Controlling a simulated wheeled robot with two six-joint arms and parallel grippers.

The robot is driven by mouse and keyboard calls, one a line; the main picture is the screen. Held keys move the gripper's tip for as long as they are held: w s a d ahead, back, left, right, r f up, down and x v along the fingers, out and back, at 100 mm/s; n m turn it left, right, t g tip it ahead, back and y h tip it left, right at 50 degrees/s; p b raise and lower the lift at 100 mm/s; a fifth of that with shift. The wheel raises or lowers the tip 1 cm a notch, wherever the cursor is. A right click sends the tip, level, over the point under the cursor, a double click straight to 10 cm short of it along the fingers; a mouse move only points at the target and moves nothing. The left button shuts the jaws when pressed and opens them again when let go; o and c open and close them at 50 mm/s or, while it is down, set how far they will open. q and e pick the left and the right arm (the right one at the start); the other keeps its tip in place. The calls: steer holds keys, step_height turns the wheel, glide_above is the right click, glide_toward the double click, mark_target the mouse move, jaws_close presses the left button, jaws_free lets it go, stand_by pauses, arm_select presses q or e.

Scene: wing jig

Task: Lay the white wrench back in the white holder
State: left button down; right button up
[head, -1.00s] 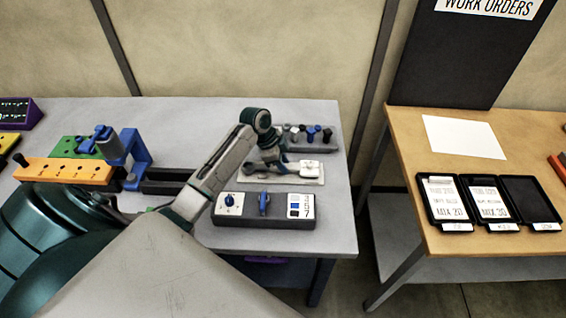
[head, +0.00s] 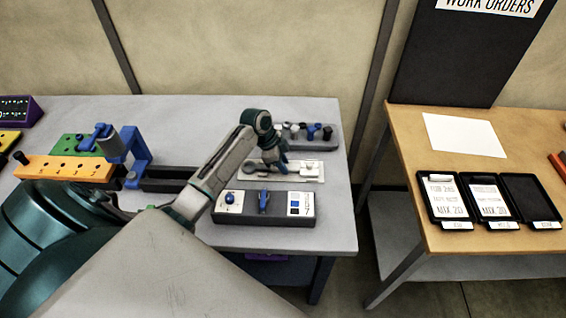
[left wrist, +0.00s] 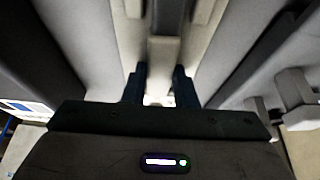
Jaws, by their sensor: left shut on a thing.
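The white holder (head: 316,178) is a flat pale tray on the grey table, behind the grey control box. The white wrench (head: 305,165) shows at the holder's right part, its rest hidden behind my left gripper (head: 277,164). My left gripper points down at the holder and is shut on the wrench. In the left wrist view the two dark blue fingers (left wrist: 158,90) stand a little apart with a pale piece between them. I cannot tell if the wrench lies fully in the holder. My right gripper is not in view.
The grey control box (head: 285,208) with a blue knob and switch stands in front of the holder. A grey rack (head: 331,140) with several dark and blue knobs is behind it. An orange block (head: 62,169) and a blue bracket (head: 137,155) stand left.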

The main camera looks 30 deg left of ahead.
arm_select(q)
steer(key=c, duration=1.1)
jaws_free()
steer(key=shift+s+a+r, duration=0.1)
steer(key=shift+a+r, duration=0.15)
steer(key=shift+r, duration=0.2)
steer(key=b+v, duration=0.3)
steer(key=v, duration=0.7)
steer(key=shift+d, duration=0.15)
